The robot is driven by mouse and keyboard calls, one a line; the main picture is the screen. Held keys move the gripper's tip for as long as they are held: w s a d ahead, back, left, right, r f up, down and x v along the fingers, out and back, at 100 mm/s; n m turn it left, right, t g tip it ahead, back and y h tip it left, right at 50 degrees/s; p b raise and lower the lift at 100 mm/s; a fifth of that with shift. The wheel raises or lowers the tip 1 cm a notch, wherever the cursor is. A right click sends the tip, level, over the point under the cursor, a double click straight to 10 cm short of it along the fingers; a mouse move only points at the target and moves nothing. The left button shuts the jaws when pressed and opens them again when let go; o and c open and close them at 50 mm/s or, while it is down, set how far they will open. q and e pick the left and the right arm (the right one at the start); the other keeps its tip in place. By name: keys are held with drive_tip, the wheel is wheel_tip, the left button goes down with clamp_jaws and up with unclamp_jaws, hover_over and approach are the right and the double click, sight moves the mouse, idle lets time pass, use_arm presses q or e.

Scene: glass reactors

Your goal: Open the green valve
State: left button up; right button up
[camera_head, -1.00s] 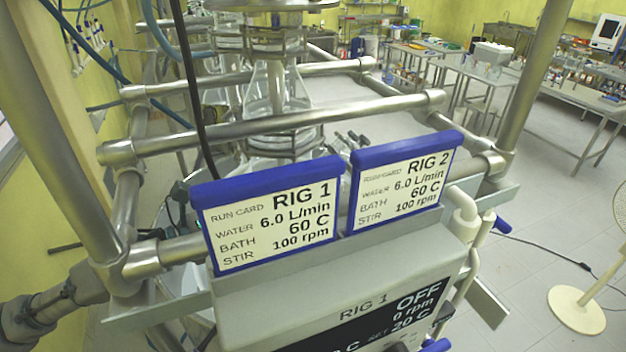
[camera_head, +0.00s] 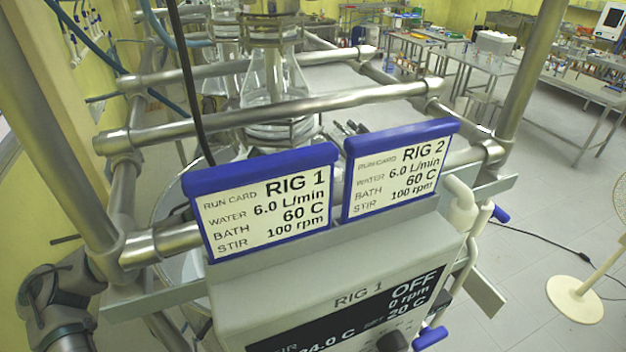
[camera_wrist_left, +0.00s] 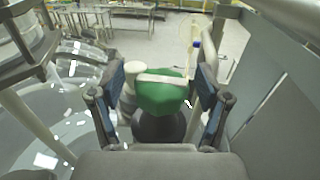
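The green valve (camera_wrist_left: 162,92) shows in the left wrist view as a green knob with a pale bar across its top, above a dark rounded base. My left gripper (camera_wrist_left: 160,85) is open, with one blue-padded finger on each side of the green valve. I cannot tell whether either finger touches it. In the head view my left arm is at the lower left edge, and its gripper is hidden. The green valve does not show in the head view. My right gripper is in neither view.
Two run cards, RIG 1 (camera_head: 265,207) and RIG 2 (camera_head: 400,172), stand above the RIG 1 control box (camera_head: 340,280), whose display reads OFF. Metal frame bars (camera_head: 270,118) surround glass reactors (camera_head: 272,75). A fan (camera_head: 575,298) stands on open floor at right.

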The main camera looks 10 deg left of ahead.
use_arm(q)
drive_tip(key=shift+d, duration=0.55)
drive_tip(key=c, duration=0.8)
drive_tip(key=shift+a, duration=0.1)
drive_tip(key=shift+c, duration=1.4)
drive_tip(key=shift+w+a+f, duration=0.1)
drive_tip(key=shift+w+a, duration=0.05)
drive_tip(key=shift+w, duration=0.05)
drive_tip(key=shift+f, duration=0.1)
drive_tip(key=shift+s+f+t+y, duration=0.1)
drive_tip(key=shift+s+t+y, duration=0.05)
drive_tip(key=shift+t+y, duration=0.2)
drive_tip(key=shift+n+t+y+b, duration=0.35)
drive_tip(key=shift+n+y+b, duration=0.15)
drive_tip(key=shift+n+y, duration=0.1)
drive_tip(key=shift+n+t+y, duration=0.7)
drive_tip(key=shift+n+y, duration=0.2)
drive_tip(key=shift+y, duration=0.05)
drive_tip(key=shift+a+n+t+y, duration=0.15)
drive_tip(key=shift+n+t+y, duration=0.7)
drive_tip(key=shift+y, duration=0.35)
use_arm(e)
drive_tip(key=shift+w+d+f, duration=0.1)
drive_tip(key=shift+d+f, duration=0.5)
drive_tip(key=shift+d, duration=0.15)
